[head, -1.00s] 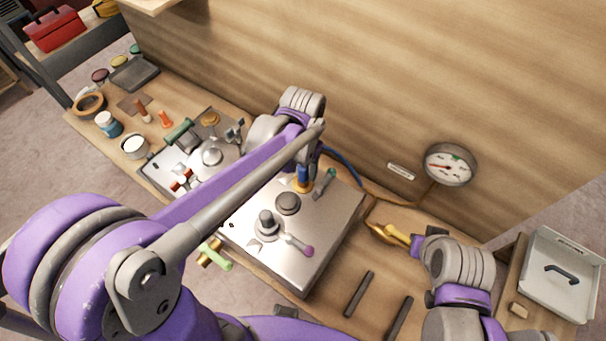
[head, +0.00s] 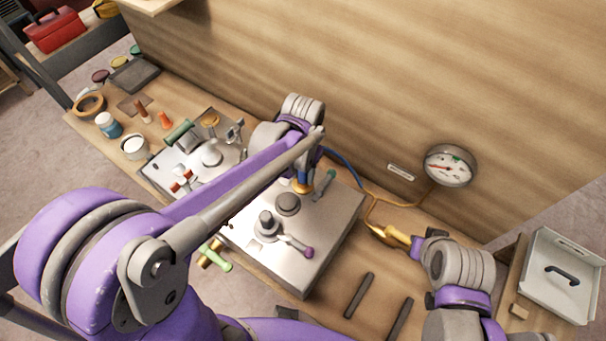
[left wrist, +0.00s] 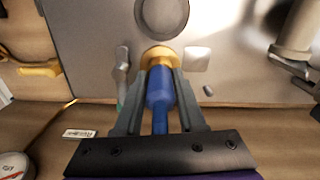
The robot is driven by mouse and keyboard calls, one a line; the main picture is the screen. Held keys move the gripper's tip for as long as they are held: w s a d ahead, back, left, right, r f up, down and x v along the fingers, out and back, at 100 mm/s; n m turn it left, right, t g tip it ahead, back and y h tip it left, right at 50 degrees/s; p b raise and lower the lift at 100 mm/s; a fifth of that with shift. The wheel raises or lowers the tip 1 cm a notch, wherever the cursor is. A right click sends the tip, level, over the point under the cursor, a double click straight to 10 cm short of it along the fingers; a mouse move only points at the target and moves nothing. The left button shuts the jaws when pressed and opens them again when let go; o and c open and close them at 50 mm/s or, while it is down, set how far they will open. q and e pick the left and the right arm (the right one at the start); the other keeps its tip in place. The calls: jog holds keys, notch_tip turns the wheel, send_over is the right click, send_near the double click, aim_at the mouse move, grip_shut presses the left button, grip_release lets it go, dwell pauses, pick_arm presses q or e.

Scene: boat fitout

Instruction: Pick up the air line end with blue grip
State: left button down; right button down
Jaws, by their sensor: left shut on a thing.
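The air line end with blue grip (left wrist: 160,92) is between the two fingers of my left gripper (left wrist: 160,72) in the left wrist view. The gripper is shut on it. Its brass-coloured collar (left wrist: 160,55) shows beyond the fingertips, over the metal plate. In the head view the blue grip (head: 303,178) shows just below my left wrist, at the back of the metal box (head: 335,230). My left arm hides most of the fingers there. My right gripper (head: 411,243) is beside a yellow air line end (head: 388,234) on the right; whether it grips it is unclear.
A green-handled valve (head: 324,184) stands just right of the blue grip. A round knob (head: 287,203) and a purple-tipped lever (head: 297,245) are in front. A gauge (head: 449,165) is on the back wall. Two dark bars (head: 358,295) lie on the bench at the right.

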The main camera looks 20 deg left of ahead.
pick_arm(q)
jog(key=shift+r, duration=0.1)
notch_tip(320, 180, up, 10)
jog(key=shift+f, duration=0.1)
dwell(0.4)
